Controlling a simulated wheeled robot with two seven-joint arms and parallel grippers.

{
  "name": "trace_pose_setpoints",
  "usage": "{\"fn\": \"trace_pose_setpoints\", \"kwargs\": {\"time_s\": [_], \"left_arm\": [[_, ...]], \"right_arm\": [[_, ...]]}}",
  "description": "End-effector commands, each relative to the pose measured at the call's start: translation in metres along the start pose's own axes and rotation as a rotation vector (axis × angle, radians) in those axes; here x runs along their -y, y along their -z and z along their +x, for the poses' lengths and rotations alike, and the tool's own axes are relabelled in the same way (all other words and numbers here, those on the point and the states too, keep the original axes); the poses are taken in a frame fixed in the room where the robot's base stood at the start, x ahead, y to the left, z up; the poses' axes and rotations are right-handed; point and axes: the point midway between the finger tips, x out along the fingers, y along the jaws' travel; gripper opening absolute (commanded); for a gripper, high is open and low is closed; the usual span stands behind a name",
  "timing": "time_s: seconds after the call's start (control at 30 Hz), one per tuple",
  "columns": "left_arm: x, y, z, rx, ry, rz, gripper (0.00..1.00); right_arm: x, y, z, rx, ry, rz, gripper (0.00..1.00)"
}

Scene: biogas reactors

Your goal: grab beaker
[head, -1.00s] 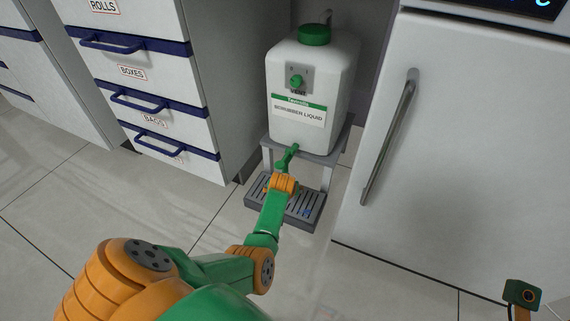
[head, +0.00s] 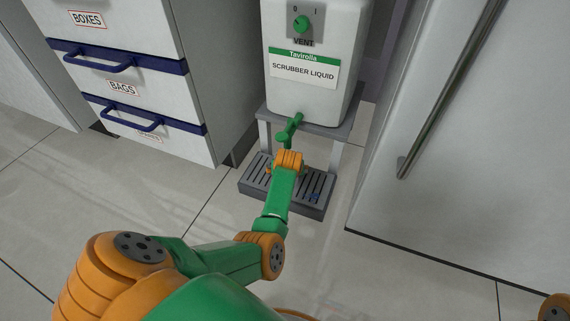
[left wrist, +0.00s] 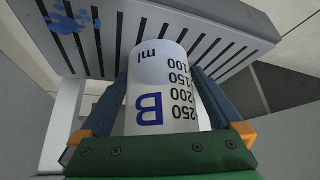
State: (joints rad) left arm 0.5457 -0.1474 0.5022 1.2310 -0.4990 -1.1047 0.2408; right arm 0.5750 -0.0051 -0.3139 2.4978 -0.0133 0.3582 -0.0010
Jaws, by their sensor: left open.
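The beaker (left wrist: 155,95), pale with black volume marks and a blue letter B, shows in the left wrist view. It stands between the two blue-grey fingers of my left gripper (left wrist: 161,88). The jaws are open around it; whether either finger touches it I cannot tell. The slotted drip tray (left wrist: 225,45) with blue spots lies beyond it. In the head view my left wrist (head: 288,160) is over the drip tray (head: 312,205) and hides the beaker. My right gripper is not in view.
A white scrubber liquid canister (head: 315,85) with a green tap (head: 290,130) stands on a grey stand (head: 335,130) just above my left wrist. Drawers (head: 150,100) stand to the left, a white door with a bar handle (head: 440,100) to the right. The tiled floor in front is clear.

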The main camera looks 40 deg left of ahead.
Motion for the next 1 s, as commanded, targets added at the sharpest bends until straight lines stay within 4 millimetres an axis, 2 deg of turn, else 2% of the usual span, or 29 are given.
{"fn": "trace_pose_setpoints", "kwargs": {"time_s": [0.17, 0.47, 1.0], "left_arm": [[-0.0002, 0.0011, -0.0017, 0.0, 0.0, 0.0, 1.0], [-0.0001, 0.001, -0.0016, 0.0, 0.0, 0.0, 0.22], [0.0035, 0.0023, -0.0053, 0.0, -0.001, 0.001, 0.21]], "right_arm": [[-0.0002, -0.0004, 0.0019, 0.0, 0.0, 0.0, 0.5], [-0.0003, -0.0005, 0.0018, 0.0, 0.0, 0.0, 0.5], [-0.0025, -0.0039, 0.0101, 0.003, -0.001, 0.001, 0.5]]}}
